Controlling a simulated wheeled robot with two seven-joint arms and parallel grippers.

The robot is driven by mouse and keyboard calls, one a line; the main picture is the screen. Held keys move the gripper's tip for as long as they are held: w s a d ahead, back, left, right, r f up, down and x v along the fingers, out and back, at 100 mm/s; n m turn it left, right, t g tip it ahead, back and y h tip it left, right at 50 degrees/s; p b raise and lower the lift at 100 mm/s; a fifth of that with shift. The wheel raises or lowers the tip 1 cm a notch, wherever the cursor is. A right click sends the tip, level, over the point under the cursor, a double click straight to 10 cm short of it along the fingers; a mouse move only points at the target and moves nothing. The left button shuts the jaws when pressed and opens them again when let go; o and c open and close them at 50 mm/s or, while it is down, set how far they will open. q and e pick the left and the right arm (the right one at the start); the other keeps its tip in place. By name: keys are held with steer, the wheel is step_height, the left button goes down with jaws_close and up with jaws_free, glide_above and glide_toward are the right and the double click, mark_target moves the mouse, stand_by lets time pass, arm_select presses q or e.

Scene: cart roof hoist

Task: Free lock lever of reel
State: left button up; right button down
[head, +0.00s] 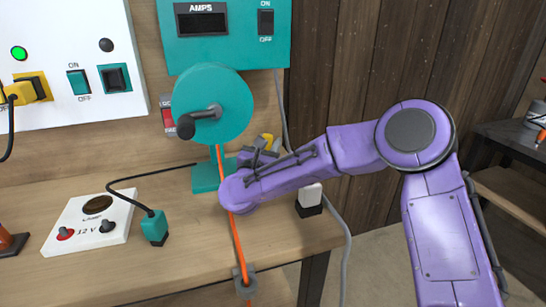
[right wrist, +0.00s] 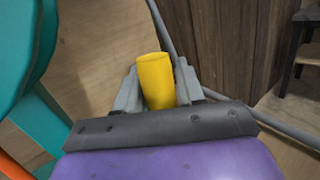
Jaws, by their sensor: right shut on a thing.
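The teal reel (head: 232,92) stands on the bench, with a dark crank handle (head: 200,122) on its face. An orange line (head: 236,240) runs from it down to the bench's front edge. The yellow lever grip (head: 267,138) shows just right of the reel, partly hidden by my right gripper (head: 262,151). In the right wrist view, the yellow grip (right wrist: 155,80) sits between the grey fingers of my right gripper (right wrist: 157,88), which is shut on it. The lever's lower part is hidden. My left gripper is out of view.
A red switch-like part (head: 168,121) with lettering is behind the reel's left side. A white 12 V panel (head: 88,226) and a teal plug (head: 154,228) lie on the bench left of the line. A grey cable (head: 346,245) hangs at right. A grey guide (head: 244,278) sits at the front edge.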

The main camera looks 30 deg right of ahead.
steer(key=shift+w+a+n+t+b, duration=0.1)
steer(key=shift+a+n+t+b, duration=0.25)
steer(key=shift+n+b, duration=0.4)
steer(key=c, duration=0.8)
jaws_free()
steer(key=shift+a, duration=0.1)
